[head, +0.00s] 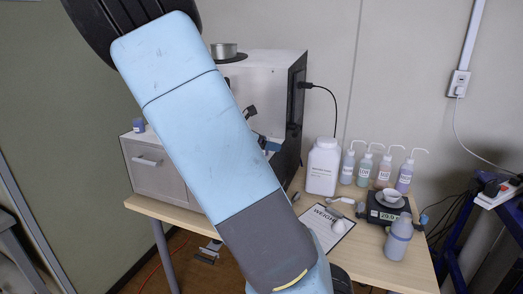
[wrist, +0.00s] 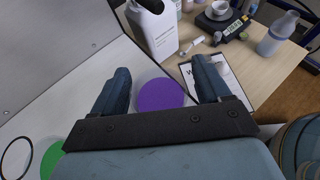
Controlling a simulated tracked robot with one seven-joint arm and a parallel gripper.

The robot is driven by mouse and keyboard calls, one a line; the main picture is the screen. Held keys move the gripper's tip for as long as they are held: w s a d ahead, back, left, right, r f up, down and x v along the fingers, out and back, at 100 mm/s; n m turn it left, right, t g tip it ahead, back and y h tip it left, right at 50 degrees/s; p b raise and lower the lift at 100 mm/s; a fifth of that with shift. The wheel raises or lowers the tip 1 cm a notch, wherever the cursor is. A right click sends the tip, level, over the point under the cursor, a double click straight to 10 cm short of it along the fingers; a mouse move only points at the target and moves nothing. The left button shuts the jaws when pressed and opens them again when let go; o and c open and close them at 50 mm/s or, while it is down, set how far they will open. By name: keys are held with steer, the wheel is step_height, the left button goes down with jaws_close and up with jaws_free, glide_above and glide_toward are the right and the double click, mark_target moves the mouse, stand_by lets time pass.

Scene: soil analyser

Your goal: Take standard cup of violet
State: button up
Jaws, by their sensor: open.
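In the wrist view a round violet disc (wrist: 160,94) shows on a white surface, between the fingers of my gripper (wrist: 162,66). It looks flat from above; I cannot tell whether it is the top of a cup or a mark on the surface. My gripper is open, its two dark blue fingers apart to the left and right of the disc, with nothing held. The gap in height between fingers and disc is unclear. A green disc (wrist: 51,161) is at the lower left, partly hidden by my gripper. In the head view my arm hides much of the analyser (head: 275,72).
A white bottle (wrist: 153,30) stands just beyond the fingers; it also shows in the head view (head: 322,168). A clipboard (head: 325,222), scale with dish (head: 383,215), grey bottle (head: 398,240) and several wash bottles occupy the table. A silver cup (head: 224,49) sits on the analyser.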

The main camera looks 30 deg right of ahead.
steer(key=c, duration=1.1)
steer(key=shift+r, duration=0.3)
